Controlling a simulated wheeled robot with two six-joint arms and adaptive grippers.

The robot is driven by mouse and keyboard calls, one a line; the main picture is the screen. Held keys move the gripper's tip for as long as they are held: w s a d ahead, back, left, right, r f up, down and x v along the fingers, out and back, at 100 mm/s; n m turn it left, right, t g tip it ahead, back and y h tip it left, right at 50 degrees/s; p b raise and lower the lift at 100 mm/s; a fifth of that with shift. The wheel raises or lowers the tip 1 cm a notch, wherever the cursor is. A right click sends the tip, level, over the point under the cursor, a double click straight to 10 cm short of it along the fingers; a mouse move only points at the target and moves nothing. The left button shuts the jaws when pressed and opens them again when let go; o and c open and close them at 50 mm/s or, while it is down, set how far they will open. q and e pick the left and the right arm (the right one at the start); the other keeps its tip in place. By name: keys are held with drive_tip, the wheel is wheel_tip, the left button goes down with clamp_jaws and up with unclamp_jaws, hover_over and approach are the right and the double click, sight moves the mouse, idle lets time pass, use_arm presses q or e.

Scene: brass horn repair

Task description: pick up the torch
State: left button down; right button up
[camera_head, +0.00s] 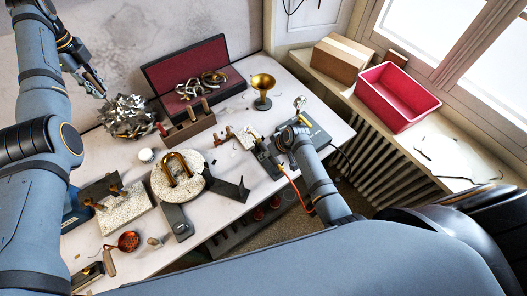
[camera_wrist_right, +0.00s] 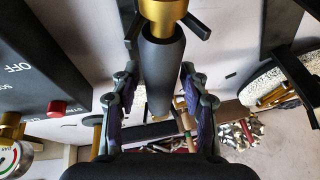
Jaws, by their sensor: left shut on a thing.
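The torch (camera_wrist_right: 163,75) shows in the right wrist view as a dark grey tapered handle with a brass collar and black levers at its top. My right gripper (camera_wrist_right: 160,72) has its two fingers apart on either side of this handle, with narrow gaps visible. In the head view my right gripper (camera_head: 289,136) is over the bench's right part, and I cannot make out the torch there.
A dark control box (camera_wrist_right: 55,60) with OFF lettering, a red button and a gauge (camera_wrist_right: 12,158) stands close beside the torch. A brass horn bell (camera_head: 262,84), an open red-lined case (camera_head: 187,70) and a round stone block (camera_head: 178,178) stand on the bench. A red bin (camera_head: 397,97) stands by the window.

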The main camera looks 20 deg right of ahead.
use_arm(q)
drive_tip(key=shift+s, duration=0.1)
use_arm(e)
drive_tip(key=shift+r, duration=0.1)
clamp_jaws()
use_arm(q)
drive_tip(key=shift+a, duration=0.1)
